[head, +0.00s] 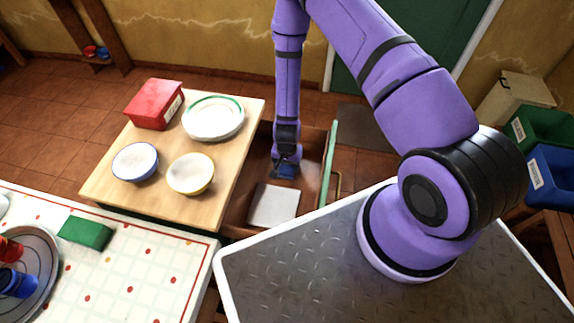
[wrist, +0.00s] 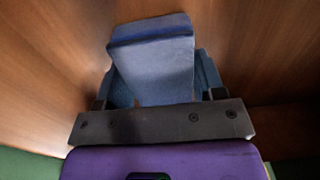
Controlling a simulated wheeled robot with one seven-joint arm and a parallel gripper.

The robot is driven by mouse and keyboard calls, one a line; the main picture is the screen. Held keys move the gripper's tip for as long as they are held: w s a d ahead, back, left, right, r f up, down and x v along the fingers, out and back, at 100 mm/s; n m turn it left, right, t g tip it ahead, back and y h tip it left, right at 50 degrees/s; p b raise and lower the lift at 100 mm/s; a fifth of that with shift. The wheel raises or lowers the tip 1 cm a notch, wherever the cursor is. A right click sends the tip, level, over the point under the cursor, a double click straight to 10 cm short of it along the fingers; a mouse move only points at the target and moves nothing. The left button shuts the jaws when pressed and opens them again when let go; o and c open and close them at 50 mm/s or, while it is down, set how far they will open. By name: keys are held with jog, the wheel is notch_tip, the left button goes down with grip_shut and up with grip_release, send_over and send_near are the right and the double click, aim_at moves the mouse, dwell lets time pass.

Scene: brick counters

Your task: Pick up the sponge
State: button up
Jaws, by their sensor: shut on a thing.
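The sponge (wrist: 152,70) is a blue block with a darker blue band, seen in the wrist view between the fingers. My gripper (wrist: 160,78) is shut on it, with a finger at either side. In the head view my gripper (head: 286,165) points down inside an open wooden drawer, and the blue sponge (head: 287,172) shows only as a small patch at its tip. Whether the sponge touches the drawer floor cannot be told.
A pale flat thing (head: 273,205) lies in the drawer (head: 310,172), near the gripper. The wooden counter (head: 150,203) at left bears bowls, plates and a red box (head: 154,104). A green block (head: 85,233) and a round tray (head: 45,278) are on the spotted counter.

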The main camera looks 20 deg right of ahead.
notch_tip(320, 180, up, 10)
jog(key=shift+f, duration=0.1)
dwell(0.4)
